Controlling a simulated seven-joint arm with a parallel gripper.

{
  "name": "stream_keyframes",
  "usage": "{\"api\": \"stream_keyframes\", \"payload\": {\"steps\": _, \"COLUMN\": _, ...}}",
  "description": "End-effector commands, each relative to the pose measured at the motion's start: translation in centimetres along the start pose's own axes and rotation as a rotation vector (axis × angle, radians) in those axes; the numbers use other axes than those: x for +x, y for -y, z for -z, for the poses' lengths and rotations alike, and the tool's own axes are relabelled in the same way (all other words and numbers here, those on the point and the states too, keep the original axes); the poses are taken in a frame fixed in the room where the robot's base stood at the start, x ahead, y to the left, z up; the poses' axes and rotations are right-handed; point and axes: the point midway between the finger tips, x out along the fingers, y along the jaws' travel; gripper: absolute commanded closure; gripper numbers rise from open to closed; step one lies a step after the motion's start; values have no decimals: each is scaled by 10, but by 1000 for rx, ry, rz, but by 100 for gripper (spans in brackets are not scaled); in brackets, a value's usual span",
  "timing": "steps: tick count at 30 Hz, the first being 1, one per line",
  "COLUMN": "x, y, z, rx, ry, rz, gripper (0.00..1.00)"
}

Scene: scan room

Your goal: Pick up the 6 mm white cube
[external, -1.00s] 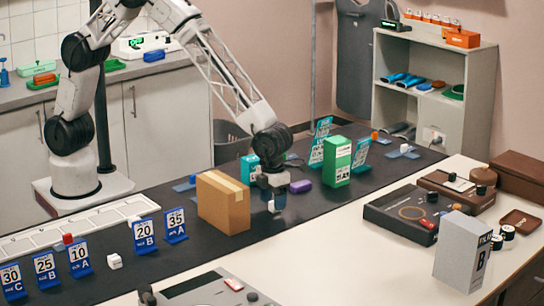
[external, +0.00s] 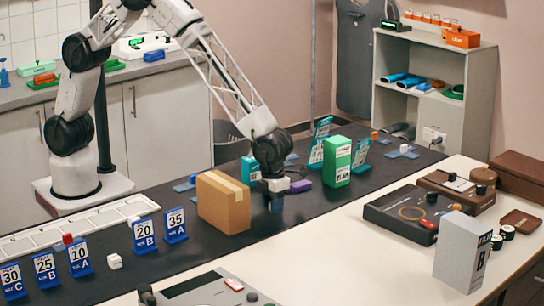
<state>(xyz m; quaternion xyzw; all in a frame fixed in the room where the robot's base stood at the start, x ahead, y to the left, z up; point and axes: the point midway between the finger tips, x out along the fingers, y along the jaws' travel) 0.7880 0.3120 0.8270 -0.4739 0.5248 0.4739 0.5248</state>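A small white cube (external: 115,261) sits on the black mat at the left, between the 10 A and 20 B cards. Another small white block (external: 134,220) shows partly behind the 20 B card. I cannot read the size of either. My gripper (external: 277,206) points down low over the mat, just right of the cardboard box and well to the right of both white pieces. Its fingers are small and dark here, and I cannot tell whether they are open, shut or holding something.
A cardboard box (external: 223,203) stands close left of my gripper. A purple block (external: 301,186), a teal box (external: 251,169) and a green box (external: 337,161) stand nearby. Blue number cards (external: 175,226) line the left mat. The mat's front middle is clear.

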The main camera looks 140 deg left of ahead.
Motion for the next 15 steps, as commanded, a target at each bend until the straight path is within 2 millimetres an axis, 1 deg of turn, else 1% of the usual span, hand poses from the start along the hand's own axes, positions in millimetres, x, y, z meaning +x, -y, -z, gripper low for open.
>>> {"api": "stream_keyframes", "payload": {"steps": 1, "x": 0, "y": 0, "z": 0, "rx": 0, "ry": 0, "rz": 0, "gripper": 78}}
{"api": "stream_keyframes", "payload": {"steps": 3, "x": 0, "y": 0, "z": 0, "rx": 0, "ry": 0, "rz": 0, "gripper": 89}}
{"api": "stream_keyframes", "payload": {"steps": 4, "x": 0, "y": 0, "z": 0, "rx": 0, "ry": 0, "rz": 0, "gripper": 91}}
{"api": "stream_keyframes", "payload": {"steps": 15, "x": -3, "y": 0, "z": 0, "rx": 0, "ry": 0, "rz": 1, "gripper": 91}}
